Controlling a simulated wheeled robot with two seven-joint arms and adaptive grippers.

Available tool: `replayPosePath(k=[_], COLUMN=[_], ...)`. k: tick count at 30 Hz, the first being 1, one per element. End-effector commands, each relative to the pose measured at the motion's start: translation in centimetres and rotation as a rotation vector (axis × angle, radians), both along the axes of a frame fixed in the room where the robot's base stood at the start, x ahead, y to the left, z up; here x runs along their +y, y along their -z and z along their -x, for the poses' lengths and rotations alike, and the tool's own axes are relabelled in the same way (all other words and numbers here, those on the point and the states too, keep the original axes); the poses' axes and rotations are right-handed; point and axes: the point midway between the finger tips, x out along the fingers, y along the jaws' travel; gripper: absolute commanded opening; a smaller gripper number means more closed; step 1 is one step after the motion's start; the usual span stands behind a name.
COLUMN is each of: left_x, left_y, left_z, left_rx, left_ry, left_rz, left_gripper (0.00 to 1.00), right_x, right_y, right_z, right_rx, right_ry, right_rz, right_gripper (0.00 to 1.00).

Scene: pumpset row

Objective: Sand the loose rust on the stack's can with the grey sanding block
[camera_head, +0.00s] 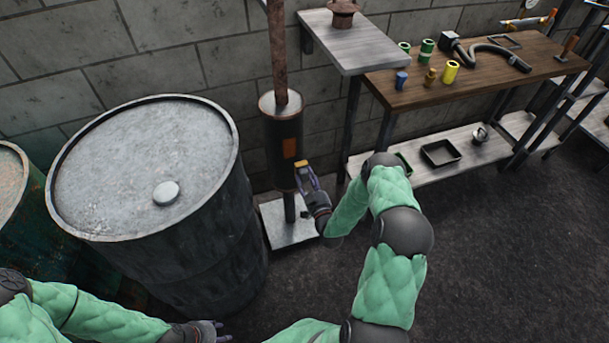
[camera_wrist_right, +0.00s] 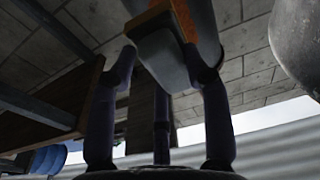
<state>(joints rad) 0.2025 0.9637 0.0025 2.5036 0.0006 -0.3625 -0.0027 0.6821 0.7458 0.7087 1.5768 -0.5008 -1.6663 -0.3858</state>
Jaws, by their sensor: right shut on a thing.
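The stack's can (camera_head: 282,135) is a dark grey upright cylinder on a rusty pipe, with an orange rust patch (camera_head: 289,147) on its front. My right gripper (camera_head: 308,174) is at the can's lower front, shut on the sanding block (camera_head: 301,164), which shows a tan face. In the right wrist view the block (camera_wrist_right: 155,45) lies between the fingers, close against the can (camera_wrist_right: 206,30) beside an orange strip of rust (camera_wrist_right: 184,18). Exact contact is hard to tell. My left gripper (camera_head: 222,331) is low at the bottom edge, away from the can; its opening is unclear.
A large grey drum (camera_head: 140,165) with a pale cap (camera_head: 166,192) stands left of the can. A wooden workbench (camera_head: 480,75) with several small cans and a hose stands at right. A grey side table (camera_head: 350,42) is nearer the stack. The floor at right is clear.

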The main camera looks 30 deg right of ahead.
Motion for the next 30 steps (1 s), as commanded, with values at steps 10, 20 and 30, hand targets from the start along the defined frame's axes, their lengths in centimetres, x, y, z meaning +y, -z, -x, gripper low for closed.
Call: replayPosePath(k=[10, 20, 30], left_x=[0.0, 0.0, 0.0], left_y=[0.6, 1.4, 0.4], left_z=[0.0, 0.0, 0.0], left_rx=[0.000, 0.000, 0.000], left_ry=[0.000, 0.000, 0.000], left_rz=[0.000, 0.000, 0.000], left_gripper=[0.40, 0.40, 0.40], right_x=[-0.1, -1.0, -1.6], right_y=[0.1, -0.1, -1.8], right_z=[-0.5, -4.1, -6.7], right_rx=[-0.001, -0.002, 0.000], right_ry=[0.004, 0.004, 0.004], right_rz=[0.001, 0.001, 0.000], right_gripper=[0.12, 0.12, 0.12])
